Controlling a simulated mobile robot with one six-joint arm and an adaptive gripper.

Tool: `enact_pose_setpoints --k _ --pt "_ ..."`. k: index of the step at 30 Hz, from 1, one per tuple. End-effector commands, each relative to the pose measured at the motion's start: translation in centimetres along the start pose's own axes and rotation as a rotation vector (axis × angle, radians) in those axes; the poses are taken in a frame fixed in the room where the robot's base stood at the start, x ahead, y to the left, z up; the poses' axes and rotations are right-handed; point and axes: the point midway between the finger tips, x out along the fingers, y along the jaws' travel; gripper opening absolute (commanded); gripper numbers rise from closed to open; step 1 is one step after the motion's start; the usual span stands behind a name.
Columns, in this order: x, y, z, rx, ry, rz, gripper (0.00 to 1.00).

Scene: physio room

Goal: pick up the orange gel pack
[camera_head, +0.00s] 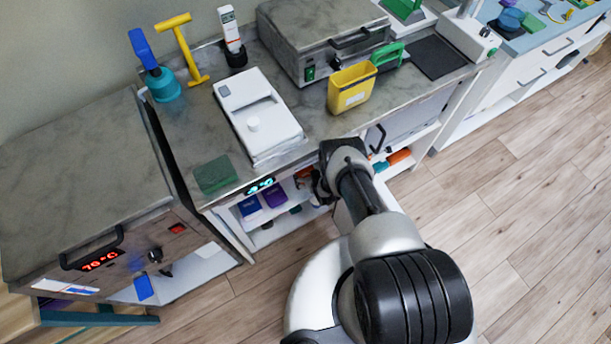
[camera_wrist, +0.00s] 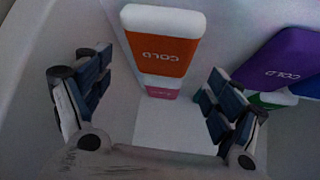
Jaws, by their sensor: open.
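The orange gel pack (camera_wrist: 158,50), marked COLD, is in the upper middle of the wrist view, with a white edge. My gripper (camera_wrist: 158,66) is open, with one finger to the left of the pack and the other to its right. I see clear gaps between the pack and both fingers. In the head view my gripper reaches down to the open front of the bench, and its fingers are largely hidden there. A bit of orange (camera_head: 304,172) shows beside it, probably the same pack.
A pink pack (camera_wrist: 162,91) lies just below the orange one in the wrist view. A purple pack (camera_wrist: 280,58), a green pack (camera_wrist: 268,100) and a blue pack (camera_wrist: 309,86) are close to the right finger. The bench top (camera_head: 310,110) above holds a white device (camera_head: 258,115) and a yellow container (camera_head: 351,88).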

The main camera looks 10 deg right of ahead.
Motion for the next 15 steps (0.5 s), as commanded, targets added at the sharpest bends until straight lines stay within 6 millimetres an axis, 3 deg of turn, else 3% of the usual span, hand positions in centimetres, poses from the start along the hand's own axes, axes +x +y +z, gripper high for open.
enact_pose_setpoints --k 5,15 --pt "1.1 0.0 0.0 0.0 0.0 0.0 0.85" --pt "5.6 -0.1 0.1 0.0 -0.001 0.0 0.85"
